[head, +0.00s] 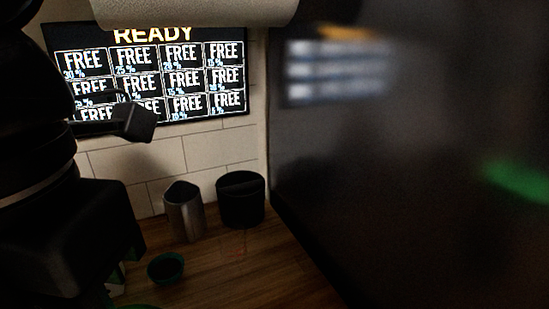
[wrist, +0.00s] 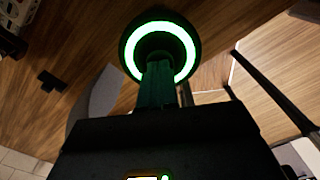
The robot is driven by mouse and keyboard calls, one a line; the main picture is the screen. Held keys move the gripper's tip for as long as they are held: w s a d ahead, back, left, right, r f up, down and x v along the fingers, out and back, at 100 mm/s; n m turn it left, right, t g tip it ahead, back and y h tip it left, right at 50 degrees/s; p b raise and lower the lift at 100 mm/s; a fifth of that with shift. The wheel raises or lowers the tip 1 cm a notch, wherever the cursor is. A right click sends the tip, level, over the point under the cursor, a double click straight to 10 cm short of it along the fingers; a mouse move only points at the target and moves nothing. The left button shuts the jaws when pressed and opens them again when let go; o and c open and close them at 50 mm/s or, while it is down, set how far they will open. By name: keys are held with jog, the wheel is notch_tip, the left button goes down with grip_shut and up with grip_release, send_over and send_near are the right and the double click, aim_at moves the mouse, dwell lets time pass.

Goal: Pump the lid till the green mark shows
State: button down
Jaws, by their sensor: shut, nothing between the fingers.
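In the wrist view a round dark lid (wrist: 186,36) carries a ring that glows bright green, lit all round as far as it shows. My gripper (wrist: 159,68) is shut and empty; its dark fingers, tinted green, overlap the lower part of the ring. I cannot tell whether the fingertips touch the lid. In the head view my dark arm fills the left side and the fingertips cannot be made out. A sliver of green (head: 138,306) shows at the bottom edge there, probably part of the lit ring. The body below the lid is hidden.
A steel cup (head: 184,212), a black container (head: 240,200) and a small dark bowl with a greenish rim (head: 166,268) stand on the wooden counter (head: 250,275). A wall screen (head: 150,72) reads READY above FREE cells. A large dark glossy panel (head: 410,210) bounds the right.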

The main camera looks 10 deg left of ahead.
jog(key=shift+r+p, duration=1.1)
jog(key=shift+r, duration=2.3)
